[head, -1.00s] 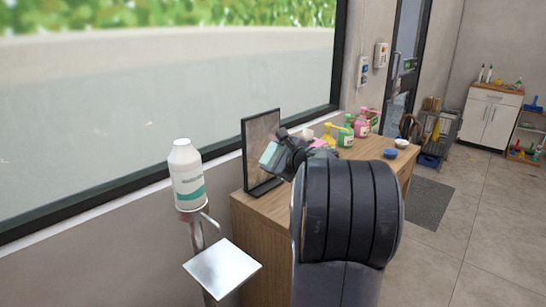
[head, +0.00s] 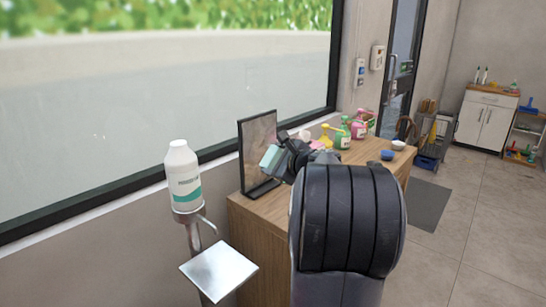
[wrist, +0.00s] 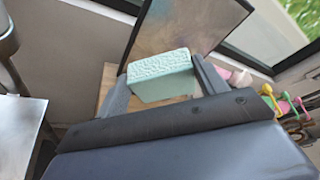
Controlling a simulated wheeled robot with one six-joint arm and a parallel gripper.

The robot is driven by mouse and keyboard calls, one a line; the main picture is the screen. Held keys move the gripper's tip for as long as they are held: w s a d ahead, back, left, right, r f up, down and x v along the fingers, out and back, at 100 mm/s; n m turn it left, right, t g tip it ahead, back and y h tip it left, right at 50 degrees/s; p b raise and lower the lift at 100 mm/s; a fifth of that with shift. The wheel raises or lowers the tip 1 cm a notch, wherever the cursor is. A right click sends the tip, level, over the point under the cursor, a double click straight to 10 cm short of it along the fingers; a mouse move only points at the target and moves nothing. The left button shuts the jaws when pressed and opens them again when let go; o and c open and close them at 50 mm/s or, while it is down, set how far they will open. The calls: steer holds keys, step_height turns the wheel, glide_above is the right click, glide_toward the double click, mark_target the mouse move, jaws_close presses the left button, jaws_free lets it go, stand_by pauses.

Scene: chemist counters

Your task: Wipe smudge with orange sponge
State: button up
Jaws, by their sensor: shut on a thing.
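My gripper (wrist: 163,84) is shut on a mint-green sponge (wrist: 160,66), its rough face showing in the wrist view. The sponge also shows in the head view (head: 271,157), close in front of a dark-framed upright panel (head: 258,138) on a stand. The panel (wrist: 185,25) lies just beyond the sponge in the wrist view; I cannot tell whether they touch. Its face looks brownish and mottled, and I cannot make out a distinct smudge. I see no sponge that is clearly orange.
The wooden counter (head: 252,215) holds green and pink pump bottles, a blue bowl (head: 387,155) and a white bowl (head: 398,145) farther back. A white bottle (head: 183,178) on a metal stand with a tray (head: 218,270) stands left of it. Open floor lies right.

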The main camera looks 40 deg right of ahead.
steer(key=w+a, duration=0.1)
steer(key=w, duration=0.5)
steer(key=shift+f, duration=0.35)
steer(key=shift+w+a+p, duration=0.15)
steer(key=shift+w+p, duration=0.1)
steer(key=shift+w, duration=0.25)
steer(key=shift+w+a+p, duration=0.15)
steer(key=shift+w+p, duration=0.1)
steer(key=shift+w, duration=0.25)
stand_by(0.5)
steer(key=shift+w+d+p, duration=0.15)
steer(key=shift+d+p, duration=0.15)
steer(key=shift+d, duration=0.7)
steer(key=shift+w+d+p, duration=0.15)
steer(key=shift+d+p, duration=0.1)
steer(key=shift+d, duration=0.75)
steer(key=shift+w, duration=0.15)
steer(key=shift+a, duration=0.1)
